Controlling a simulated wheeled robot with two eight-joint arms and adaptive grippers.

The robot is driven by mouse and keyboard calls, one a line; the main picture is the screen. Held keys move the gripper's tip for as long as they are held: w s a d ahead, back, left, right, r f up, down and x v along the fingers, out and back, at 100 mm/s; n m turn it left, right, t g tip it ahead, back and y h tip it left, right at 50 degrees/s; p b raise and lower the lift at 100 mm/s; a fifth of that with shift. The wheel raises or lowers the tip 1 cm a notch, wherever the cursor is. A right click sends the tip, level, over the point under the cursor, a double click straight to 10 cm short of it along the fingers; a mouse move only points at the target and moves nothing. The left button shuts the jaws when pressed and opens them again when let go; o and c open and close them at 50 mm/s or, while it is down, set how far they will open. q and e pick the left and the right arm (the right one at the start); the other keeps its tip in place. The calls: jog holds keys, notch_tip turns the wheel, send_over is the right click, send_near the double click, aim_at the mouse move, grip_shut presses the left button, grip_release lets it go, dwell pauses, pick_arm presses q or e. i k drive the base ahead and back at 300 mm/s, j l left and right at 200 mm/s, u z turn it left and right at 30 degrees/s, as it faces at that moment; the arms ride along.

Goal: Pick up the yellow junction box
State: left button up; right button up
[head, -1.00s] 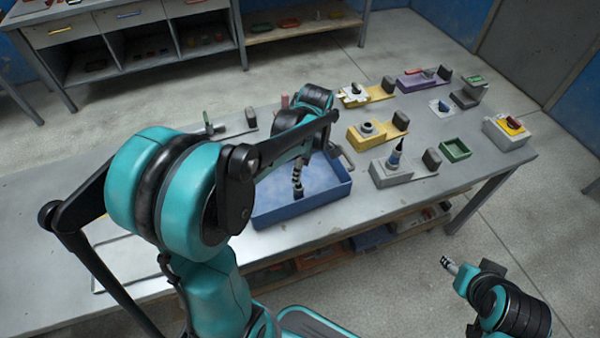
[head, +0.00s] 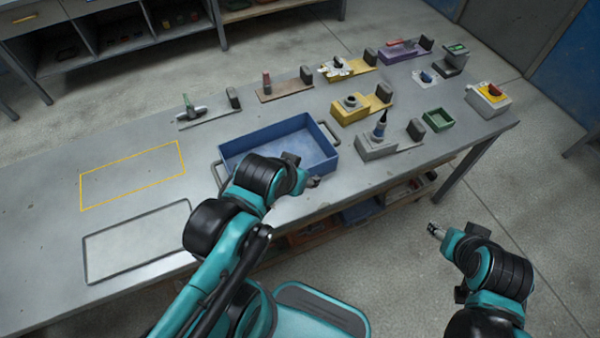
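No thing is plainly a yellow junction box; several things have yellow parts. A yellow block with a grey ring on top (head: 350,108) stands right of the blue tray. A yellow base with a pale part on it (head: 345,70) stands behind that. A grey box with a yellow and red top (head: 489,97) sits at the table's right end. My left gripper (head: 313,182) is at the blue tray's front right edge, apart from all of these. My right gripper (head: 434,230) is off the table's front edge, above the floor. The fingers of both are too small to read.
The blue tray (head: 326,136) has handles and looks empty. A grey holder with a blue-and-black tool (head: 376,146), a green bin (head: 437,120) and a purple holder (head: 405,52) stand right of it. The table's left (head: 60,235) is clear apart from outlined rectangles.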

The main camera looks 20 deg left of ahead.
aim_at(354, 107)
jog(key=i+l+z, duration=0.2)
jog(key=i, duration=0.25)
jog(key=i+l+z, duration=0.25)
jog(key=i, duration=0.25)
